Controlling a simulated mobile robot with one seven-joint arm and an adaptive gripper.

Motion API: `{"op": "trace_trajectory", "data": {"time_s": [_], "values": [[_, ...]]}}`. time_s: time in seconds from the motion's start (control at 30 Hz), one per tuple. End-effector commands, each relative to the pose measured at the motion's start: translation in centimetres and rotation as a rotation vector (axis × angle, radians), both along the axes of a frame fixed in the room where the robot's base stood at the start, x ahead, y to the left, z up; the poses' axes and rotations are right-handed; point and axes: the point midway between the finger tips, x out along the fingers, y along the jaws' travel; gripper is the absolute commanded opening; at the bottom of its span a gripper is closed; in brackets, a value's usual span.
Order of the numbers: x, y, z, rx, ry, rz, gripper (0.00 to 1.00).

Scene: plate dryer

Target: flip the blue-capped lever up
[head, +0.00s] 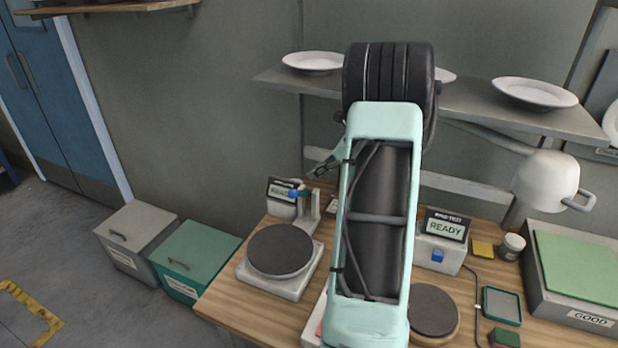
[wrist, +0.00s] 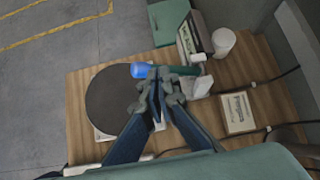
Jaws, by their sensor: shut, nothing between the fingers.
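The lever's blue cap (wrist: 138,70) shows in the wrist view at the left end of a dark green shaft (wrist: 182,70). The shaft runs to a pale post beside the dark round plate (wrist: 108,98). In the head view the blue cap (head: 293,194) sits behind that plate, in front of a small display, with the lever lying roughly level. My gripper (wrist: 158,88) is shut and empty, its fingertips close to the lever near the cap. Whether they touch it I cannot tell. In the head view my gripper (head: 318,172) is above and right of the lever.
A READY display unit (head: 445,228) with a blue button stands right of my arm. A second round plate (head: 433,311), a yellow block (head: 482,248) and a white jar (head: 512,246) are on the bench. A shelf (head: 470,99) with white plates runs behind. Lidded bins stand left.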

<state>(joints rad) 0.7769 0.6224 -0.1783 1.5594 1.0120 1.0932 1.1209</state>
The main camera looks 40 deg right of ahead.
Motion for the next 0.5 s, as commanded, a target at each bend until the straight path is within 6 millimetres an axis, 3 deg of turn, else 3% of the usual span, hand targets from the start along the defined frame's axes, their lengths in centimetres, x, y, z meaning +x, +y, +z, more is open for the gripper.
{"op": "trace_trajectory", "data": {"time_s": [0.2,0.5], "values": [[-1.9,-1.0,2.3,0.0,-0.001,-0.001,0.0],[-2.4,-1.2,2.8,0.0,0.0,0.0,0.0]]}}
